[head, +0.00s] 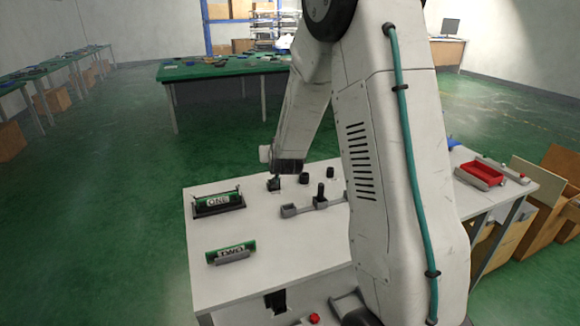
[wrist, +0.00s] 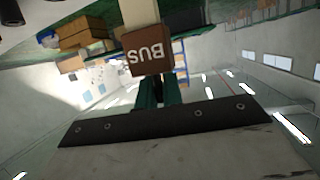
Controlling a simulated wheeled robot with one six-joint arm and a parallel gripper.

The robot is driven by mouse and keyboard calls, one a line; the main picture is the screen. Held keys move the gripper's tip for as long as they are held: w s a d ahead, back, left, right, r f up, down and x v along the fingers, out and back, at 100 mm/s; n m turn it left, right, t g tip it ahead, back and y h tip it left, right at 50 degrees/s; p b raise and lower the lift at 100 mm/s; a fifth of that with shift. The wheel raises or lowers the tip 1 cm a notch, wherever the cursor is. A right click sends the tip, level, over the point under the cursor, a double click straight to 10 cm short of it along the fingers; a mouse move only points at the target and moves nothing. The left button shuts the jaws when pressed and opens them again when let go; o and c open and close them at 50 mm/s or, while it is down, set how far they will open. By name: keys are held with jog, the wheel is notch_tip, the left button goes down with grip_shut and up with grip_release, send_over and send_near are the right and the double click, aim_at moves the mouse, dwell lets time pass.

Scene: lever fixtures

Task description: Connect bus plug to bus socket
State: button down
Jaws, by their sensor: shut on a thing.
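A brown block with the upside-down letters BUS, the bus plug (wrist: 150,50), sits at the tips of my gripper in the wrist view. A pale part (wrist: 138,12) extends beyond it toward the top edge. The dark green fingers of my gripper (wrist: 150,92) are shut on the plug. In the head view my gripper (head: 274,183) is small and dark, low over the back part of the white table (head: 290,250); the plug is too small to make out there. I cannot pick out the bus socket for certain in either view.
Dark round pieces (head: 303,178) stand right of my gripper. A grey lever fixture with a black knob (head: 319,198) is in front. A ONE holder (head: 218,203) and a TWO holder (head: 231,255) stand left. A red bin (head: 482,172) is far right. The front table middle is clear.

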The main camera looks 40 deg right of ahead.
jog(key=w, duration=0.1)
jog(key=w+r, duration=0.1)
jog(key=w+d+r, duration=0.1)
jog(key=shift+w, duration=0.25)
jog(key=shift+f, duration=2.9)
jog(key=shift+f, duration=1.2)
jog(key=shift+f, duration=0.3)
jog(key=shift+f, duration=0.55)
